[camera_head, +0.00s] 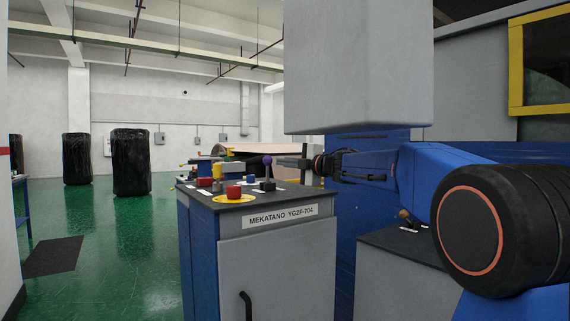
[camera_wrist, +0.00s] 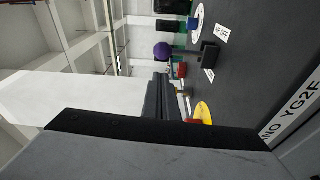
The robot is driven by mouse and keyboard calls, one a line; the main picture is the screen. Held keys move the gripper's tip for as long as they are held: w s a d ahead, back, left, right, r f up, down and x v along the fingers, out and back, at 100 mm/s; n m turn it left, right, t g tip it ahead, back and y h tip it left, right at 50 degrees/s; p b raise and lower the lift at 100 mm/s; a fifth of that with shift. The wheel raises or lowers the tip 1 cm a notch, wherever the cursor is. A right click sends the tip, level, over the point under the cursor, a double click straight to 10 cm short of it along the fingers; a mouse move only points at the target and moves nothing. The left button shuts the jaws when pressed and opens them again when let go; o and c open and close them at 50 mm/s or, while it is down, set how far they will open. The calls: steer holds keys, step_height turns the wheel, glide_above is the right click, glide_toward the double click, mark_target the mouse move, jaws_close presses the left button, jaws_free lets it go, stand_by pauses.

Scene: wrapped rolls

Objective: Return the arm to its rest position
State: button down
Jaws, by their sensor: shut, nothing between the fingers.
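My arm reaches in from the right in the head view, blue with a black joint that has an orange ring. My gripper (camera_head: 279,162) is over the control console's dark top, close to the purple ball knob (camera_head: 267,160) of a joystick. I cannot tell from this view if they touch. In the wrist view my gripper (camera_wrist: 160,76) is shut with nothing in it, and the purple knob (camera_wrist: 162,50) shows just past the fingertips with a small space between.
The grey and blue console (camera_head: 276,270) carries a red button on a yellow disc (camera_head: 234,192) and several other buttons. A large grey box (camera_head: 358,65) hangs above my arm. Black wrapped rolls (camera_head: 131,163) stand at the left on open green floor.

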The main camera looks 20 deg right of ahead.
steer(key=s+d+f+m+h, duration=0.3)
steer(key=s+f+m+h, duration=0.1)
steer(key=s+m, duration=0.25)
steer(key=s+d+f+m+g+h, duration=0.1)
steer(key=s+d+f+m+h, duration=0.3)
steer(key=s, duration=0.4)
steer(key=s+d+f+m+h, duration=0.3)
steer(key=s+f+m+h, duration=0.15)
steer(key=s+m, duration=0.2)
steer(key=s+a+f+m+g+y, duration=0.1)
steer(key=s+a+f+m+g, duration=0.1)
steer(key=s+f, duration=0.8)
steer(key=s+a+f+m+g+y, duration=0.1)
steer(key=s+a+f+m+g, duration=0.1)
steer(key=s+f, duration=0.8)
steer(key=s+a+f+m+g+y, duration=0.1)
steer(key=s+a+f+g, duration=0.3)
steer(key=s+f, duration=0.6)
steer(key=s+m+g, duration=0.1)
steer(key=s+g, duration=0.1)
steer(key=shift+s+y, duration=0.3)
steer(key=shift+y, duration=0.05)
